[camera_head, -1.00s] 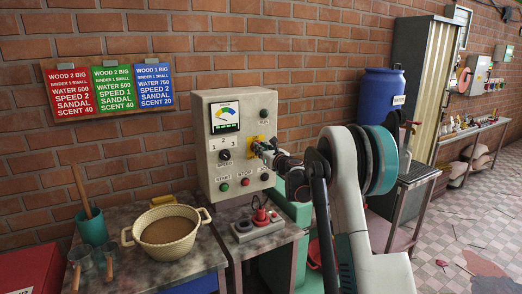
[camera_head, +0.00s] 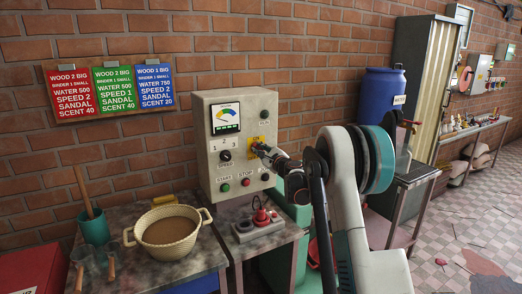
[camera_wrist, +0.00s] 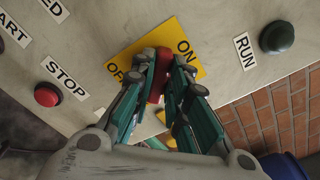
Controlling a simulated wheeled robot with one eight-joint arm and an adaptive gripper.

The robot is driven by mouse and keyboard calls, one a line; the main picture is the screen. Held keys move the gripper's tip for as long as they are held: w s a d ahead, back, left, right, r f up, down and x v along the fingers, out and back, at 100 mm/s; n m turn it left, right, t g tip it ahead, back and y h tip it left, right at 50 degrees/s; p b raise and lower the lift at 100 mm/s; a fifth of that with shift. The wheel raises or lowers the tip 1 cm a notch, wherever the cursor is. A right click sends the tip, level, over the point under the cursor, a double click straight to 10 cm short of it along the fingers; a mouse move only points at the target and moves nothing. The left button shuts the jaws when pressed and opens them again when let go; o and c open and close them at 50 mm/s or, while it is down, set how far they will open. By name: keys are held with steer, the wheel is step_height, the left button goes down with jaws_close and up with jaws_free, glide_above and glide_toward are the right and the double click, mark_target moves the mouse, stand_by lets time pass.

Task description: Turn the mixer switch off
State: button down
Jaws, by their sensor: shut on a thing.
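The control box (camera_head: 238,145) is a grey panel on the brick wall behind the table. Its mixer switch is a red knob (camera_wrist: 160,72) on a yellow plate (camera_wrist: 126,60) marked ON and OFF. The plate also shows on the right of the panel in the head view (camera_head: 262,140). My gripper (camera_wrist: 163,63) has its teal-and-grey fingers closed around the red knob, one on each side. It also reaches the panel from the right in the head view (camera_head: 257,148). The fingers cover part of the knob and the OFF lettering, so the exact setting of the knob is unclear.
Below the panel are a red-handled device (camera_head: 260,217) and a beige bowl (camera_head: 168,230) of brown material. A blue barrel (camera_head: 382,95) stands to the right.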

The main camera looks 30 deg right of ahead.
steer(key=shift+a+f+n+p, duration=0.1)
steer(key=shift+f+n+p, duration=0.05)
steer(key=shift+n, duration=2.15)
steer(key=shift+f+n+p, duration=0.1)
steer(key=shift+n+p, duration=0.05)
steer(key=shift+n, duration=2.15)
steer(key=c, duration=1.6)
jaws_free()
steer(key=shift+o, duration=0.2)
steer(key=s, duration=1.2)
steer(key=shift+d, duration=0.2)
